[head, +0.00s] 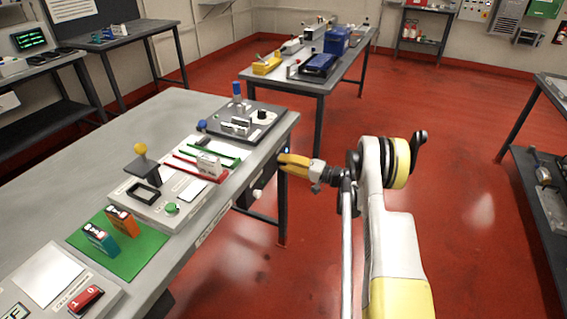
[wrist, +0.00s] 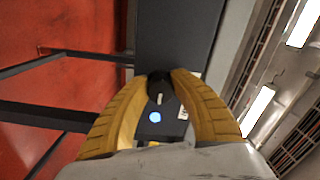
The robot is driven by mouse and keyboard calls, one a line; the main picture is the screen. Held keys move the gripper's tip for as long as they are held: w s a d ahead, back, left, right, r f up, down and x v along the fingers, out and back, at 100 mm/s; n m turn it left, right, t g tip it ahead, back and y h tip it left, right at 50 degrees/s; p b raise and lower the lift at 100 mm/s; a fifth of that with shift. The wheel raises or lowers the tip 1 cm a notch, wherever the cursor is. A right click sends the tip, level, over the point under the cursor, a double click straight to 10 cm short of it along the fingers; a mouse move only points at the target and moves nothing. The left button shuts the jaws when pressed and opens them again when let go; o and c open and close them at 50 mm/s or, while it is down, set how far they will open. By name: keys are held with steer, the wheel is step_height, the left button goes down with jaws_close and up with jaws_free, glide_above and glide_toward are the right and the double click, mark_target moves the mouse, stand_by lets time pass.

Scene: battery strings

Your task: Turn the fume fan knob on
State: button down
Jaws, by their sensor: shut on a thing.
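The fume fan knob (wrist: 160,80) is a dark round knob with a white pointer mark, seen in the wrist view on a dark panel (wrist: 154,130). My gripper (wrist: 159,78) has its yellow fingers shut on the knob, one on each side. A round blue light (wrist: 155,117) glows on the panel beside the knob. In the head view my gripper (head: 281,158) reaches to the front side of the grey workbench (head: 150,120), near its right corner. The knob is hidden there behind the fingers.
The bench top holds a dark unit with a black knob (head: 262,114), a yellow-balled lever (head: 140,150), a green button (head: 171,208) and a red switch (head: 86,299). A second table (head: 320,84) stands behind. The red floor to the right is open.

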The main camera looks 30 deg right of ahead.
steer(key=c, duration=1.1)
jaws_free()
steer(key=v, duration=1.2)
